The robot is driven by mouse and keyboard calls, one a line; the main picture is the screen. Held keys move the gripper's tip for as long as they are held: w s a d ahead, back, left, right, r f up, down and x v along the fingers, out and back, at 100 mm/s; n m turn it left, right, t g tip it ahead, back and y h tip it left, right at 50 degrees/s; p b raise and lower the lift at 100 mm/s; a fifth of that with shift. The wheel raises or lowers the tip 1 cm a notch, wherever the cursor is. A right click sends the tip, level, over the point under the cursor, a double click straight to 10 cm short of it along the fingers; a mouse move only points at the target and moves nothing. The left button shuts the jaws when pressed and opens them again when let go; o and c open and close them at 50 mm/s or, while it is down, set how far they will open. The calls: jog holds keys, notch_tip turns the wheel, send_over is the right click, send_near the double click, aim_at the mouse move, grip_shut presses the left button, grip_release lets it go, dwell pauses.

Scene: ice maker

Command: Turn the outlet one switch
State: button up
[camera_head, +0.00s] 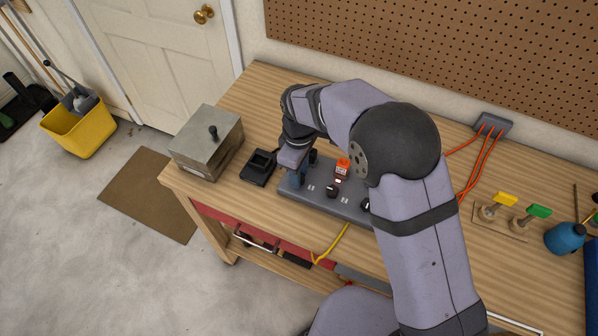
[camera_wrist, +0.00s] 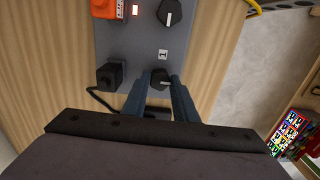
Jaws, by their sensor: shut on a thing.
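A grey outlet panel (camera_head: 330,202) lies on the wooden workbench. In the wrist view, a black switch knob (camera_wrist: 160,76) sits at the panel's end, across from a black plug (camera_wrist: 110,76). My gripper (camera_wrist: 158,88) has its two blue-grey fingers shut around this knob, one on each side. In the head view my gripper (camera_head: 297,175) points down at the panel's left end, and its fingers hide this knob. The panel's right part is behind my arm.
A metal box (camera_head: 207,145) with a black knob and a small black device (camera_head: 259,167) stand left of the panel. Yellow and green handled items (camera_head: 505,199) and a blue bottle (camera_head: 565,238) are at the right. Orange cables run behind my arm.

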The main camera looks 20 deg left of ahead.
jog(key=shift+w+a+r, duration=0.1)
jog(key=shift+r, duration=0.05)
dwell(0.3)
jog(key=o, duration=1.1)
jog(key=shift+c, duration=0.2)
jog(key=shift+r+b, duration=1.2)
jog(key=shift+r, duration=2.45)
